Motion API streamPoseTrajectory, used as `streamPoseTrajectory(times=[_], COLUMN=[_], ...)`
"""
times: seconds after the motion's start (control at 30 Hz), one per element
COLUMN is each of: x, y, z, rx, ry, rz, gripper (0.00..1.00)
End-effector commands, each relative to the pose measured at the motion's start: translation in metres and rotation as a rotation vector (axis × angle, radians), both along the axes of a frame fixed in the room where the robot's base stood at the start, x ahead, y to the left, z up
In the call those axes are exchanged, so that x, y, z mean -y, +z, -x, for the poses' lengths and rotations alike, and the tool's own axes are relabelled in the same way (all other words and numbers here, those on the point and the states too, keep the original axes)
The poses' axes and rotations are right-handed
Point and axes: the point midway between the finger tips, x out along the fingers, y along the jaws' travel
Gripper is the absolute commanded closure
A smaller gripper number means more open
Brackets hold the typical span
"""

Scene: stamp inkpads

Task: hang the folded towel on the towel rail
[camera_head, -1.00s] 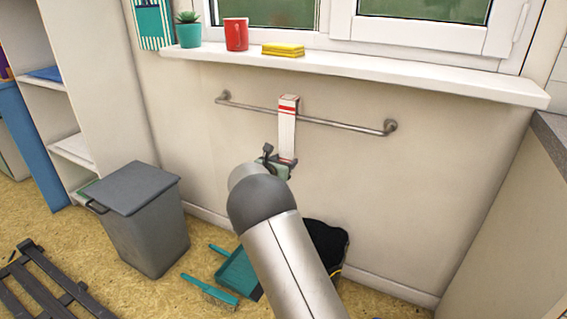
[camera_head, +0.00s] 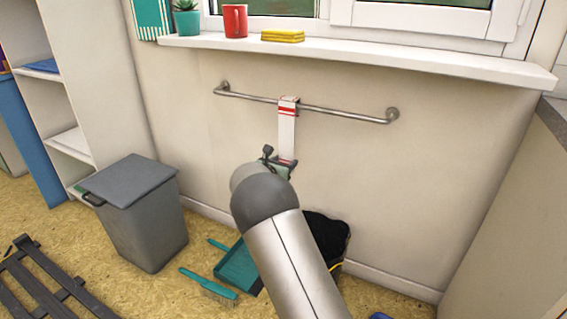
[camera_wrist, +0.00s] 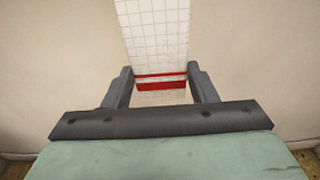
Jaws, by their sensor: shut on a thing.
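The folded towel (camera_head: 287,135) is white with red stripes. In the head view it hangs as a narrow upright strip, its top folded over the towel rail (camera_head: 340,114) left of the rail's middle. The rail is a metal bar on the wall below the sill. My gripper (camera_head: 282,162) is below the rail, shut on the towel's lower end. In the wrist view the towel (camera_wrist: 155,35) runs up and away between the fingers of my gripper (camera_wrist: 161,72), with a red band near them. The towel's wall side is hidden.
A white sill (camera_head: 350,58) juts out above the rail, carrying a plant pot (camera_head: 187,22), a red mug (camera_head: 235,20) and yellow sponges (camera_head: 283,36). A grey bin (camera_head: 140,215), dustpan (camera_head: 238,270) and brush (camera_head: 210,285) are on the floor below.

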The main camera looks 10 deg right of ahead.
Motion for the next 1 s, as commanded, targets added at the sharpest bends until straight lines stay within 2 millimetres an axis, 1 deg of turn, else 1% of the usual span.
streamPoseTrajectory(times=[0.03, 0.07, 0.1, 0.13, 0.4, 0.53, 0.67, 1.0], x=[0.0, 0.0, 0.0, 0.0, -0.001, -0.006, -0.02, -0.068], y=[0.0, 0.0, 0.0, 0.0, 0.0, 0.003, 0.009, 0.023], z=[0.0, 0.0, 0.0, 0.0, 0.001, 0.007, 0.026, 0.093], rx=[0.0, 0.0, 0.0, 0.0, 0.0, -0.001, -0.001, -0.002], ry=[0.0, 0.0, 0.0, 0.0, 0.0, 0.001, 0.003, 0.004], rz=[0.0, 0.0, 0.0, 0.0, 0.0, -0.001, -0.002, -0.001], gripper=[0.45, 0.37, 0.26, 0.23, 0.23, 0.23, 0.23, 0.23])
